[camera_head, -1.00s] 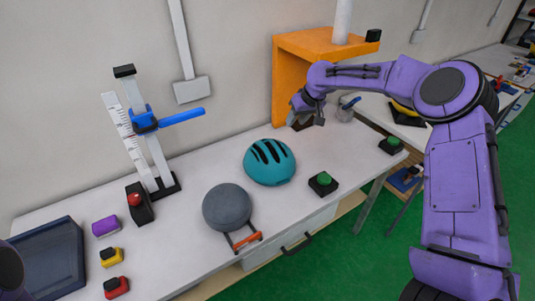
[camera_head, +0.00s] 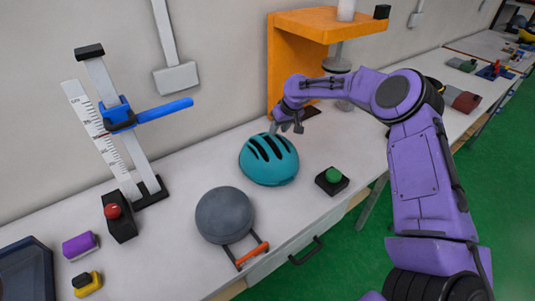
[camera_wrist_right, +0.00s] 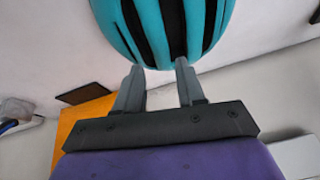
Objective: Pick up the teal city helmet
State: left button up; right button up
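The teal city helmet (camera_head: 268,160) with black vents rests on the white table, in the middle of the head view. It also fills the top of the right wrist view (camera_wrist_right: 203,25). My right gripper (camera_head: 287,127) is at the helmet's far right edge. In the right wrist view its two grey fingers (camera_wrist_right: 160,68) stand apart, with their tips at the helmet's rim. Whether they touch the shell I cannot tell. My left gripper is not in view.
A grey round pad (camera_head: 225,215) with an orange handle lies in front of the helmet. A green button (camera_head: 332,178) is to its right. An orange stand (camera_head: 290,60) rises behind. A measuring post with a blue arm (camera_head: 120,115) and a red button (camera_head: 115,212) are left.

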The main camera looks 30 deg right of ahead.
aim_at(275, 137)
jog(key=shift+w+f+p, duration=0.15)
jog(key=shift+f+p, duration=0.2)
jog(key=shift+f, duration=0.05)
jog(key=p+x, duration=0.1)
jog(key=x, duration=0.3)
jog(key=shift+r, duration=0.1)
jog(key=shift+w+a+f, duration=0.1)
jog(key=shift+w+f, duration=0.05)
jog(key=shift+f, duration=0.1)
jog(key=shift+r, duration=0.1)
grip_shut()
notch_tip(275, 137, up, 3)
jog(key=shift+r+b, duration=0.1)
jog(key=shift+b, duration=0.35)
jog(key=s+a+r+b, duration=0.4)
jog(key=s+r, duration=0.5)
jog(key=s, duration=0.4)
jog(key=shift+a+r, duration=0.4)
jog(key=shift+a, duration=0.25)
